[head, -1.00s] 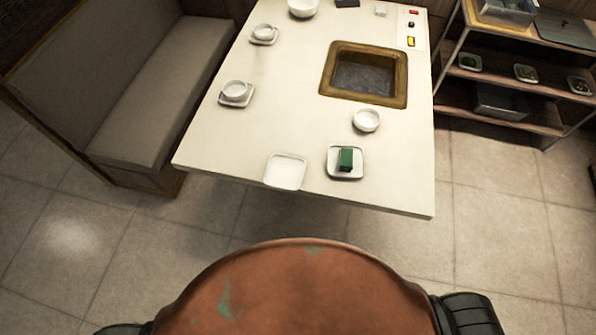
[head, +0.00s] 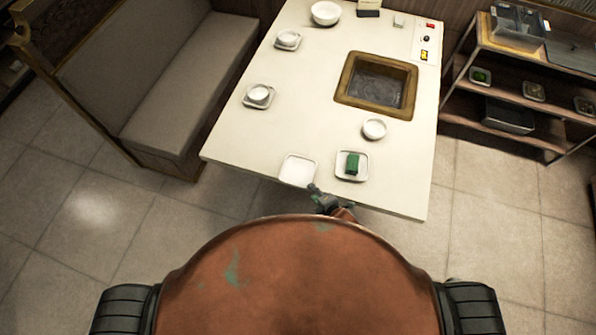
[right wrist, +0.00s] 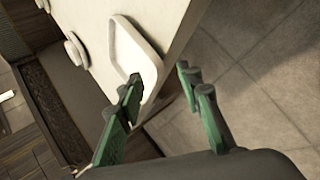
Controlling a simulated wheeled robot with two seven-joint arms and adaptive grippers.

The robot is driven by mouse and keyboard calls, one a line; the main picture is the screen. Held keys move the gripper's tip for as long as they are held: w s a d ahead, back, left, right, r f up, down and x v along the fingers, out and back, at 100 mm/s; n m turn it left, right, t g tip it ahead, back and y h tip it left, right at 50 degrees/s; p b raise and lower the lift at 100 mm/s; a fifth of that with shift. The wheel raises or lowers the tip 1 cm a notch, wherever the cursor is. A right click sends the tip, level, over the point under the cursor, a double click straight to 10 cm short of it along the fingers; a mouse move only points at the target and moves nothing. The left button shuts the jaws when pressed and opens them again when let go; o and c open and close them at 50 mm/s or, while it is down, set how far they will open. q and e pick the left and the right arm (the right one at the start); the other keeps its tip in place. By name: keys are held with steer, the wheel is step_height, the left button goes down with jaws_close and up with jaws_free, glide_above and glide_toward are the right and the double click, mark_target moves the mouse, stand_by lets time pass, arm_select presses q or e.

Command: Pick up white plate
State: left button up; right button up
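An empty square white plate (head: 298,169) lies at the table's near edge in the head view. It also shows in the right wrist view (right wrist: 124,47), with its near corner between my finger tips. My right gripper (head: 318,192) is at the table edge, just below and right of this plate. In the right wrist view my right gripper (right wrist: 160,82) has its green fingers spread apart, one on each side of the plate's corner. I cannot tell whether a finger touches the plate. My left gripper is not in view.
A second white plate (head: 341,174) with a green block (head: 352,163) sits close to the right. A small white bowl (head: 374,128) and a brown-framed sunken well (head: 347,98) lie farther back. Bowls on saucers stand along the left side. A bench (head: 190,85) stands left of the table.

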steer(key=x, duration=0.2)
steer(key=a+x, duration=0.1)
steer(key=x, duration=0.2)
steer(key=shift+w, duration=0.15)
steer(key=shift+c, duration=0.2)
jaws_close()
